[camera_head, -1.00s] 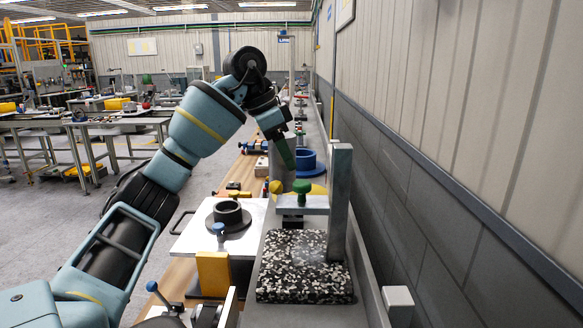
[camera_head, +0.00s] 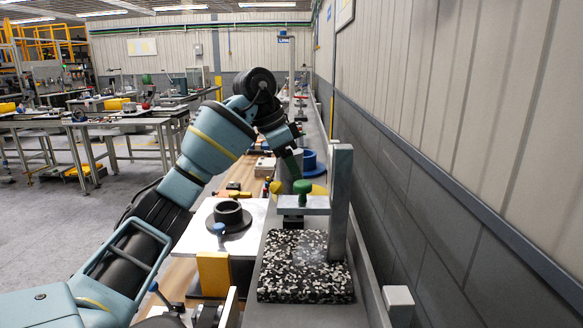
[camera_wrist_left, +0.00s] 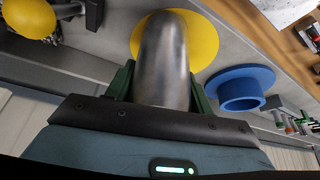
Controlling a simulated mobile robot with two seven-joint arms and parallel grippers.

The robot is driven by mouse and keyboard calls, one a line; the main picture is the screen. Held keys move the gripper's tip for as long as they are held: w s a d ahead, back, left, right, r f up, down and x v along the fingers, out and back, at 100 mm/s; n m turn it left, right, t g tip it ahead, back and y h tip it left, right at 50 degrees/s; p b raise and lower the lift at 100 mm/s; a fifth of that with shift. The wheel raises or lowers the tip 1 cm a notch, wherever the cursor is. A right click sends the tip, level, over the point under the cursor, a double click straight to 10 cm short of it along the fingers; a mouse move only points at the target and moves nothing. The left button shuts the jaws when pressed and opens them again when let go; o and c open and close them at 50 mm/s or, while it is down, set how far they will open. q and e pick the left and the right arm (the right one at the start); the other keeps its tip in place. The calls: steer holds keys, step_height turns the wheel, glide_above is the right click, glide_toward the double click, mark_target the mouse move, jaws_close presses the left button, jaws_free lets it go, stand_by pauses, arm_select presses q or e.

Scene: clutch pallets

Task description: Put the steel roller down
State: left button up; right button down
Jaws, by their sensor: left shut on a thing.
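The steel roller (camera_wrist_left: 165,60) is a smooth grey cylinder, held between the green fingers of my left gripper (camera_wrist_left: 160,88) in the left wrist view. In the head view my left gripper (camera_head: 293,163) is beyond the upright steel post, and the roller (camera_head: 283,172) is partly hidden by the finger. A flat yellow disc (camera_wrist_left: 208,35) lies behind the roller in the left wrist view; it also shows in the head view (camera_head: 318,193). I cannot tell whether the roller touches the disc. My right gripper is out of view.
A blue flanged ring (camera_head: 312,162) stands close beside the disc. Nearer are a steel post (camera_head: 340,200) with a green knob (camera_head: 302,187), a speckled block (camera_head: 305,280), and a white plate (camera_head: 190,243) carrying a dark flanged ring (camera_head: 230,215). The wall bounds the right side.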

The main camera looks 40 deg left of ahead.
arm_select(q)
steer(key=shift+f, duration=0.1)
steer(key=o, duration=1.3)
steer(key=shift+c, duration=0.2)
steer(key=v, duration=1.2)
steer(key=shift+o, duration=0.5)
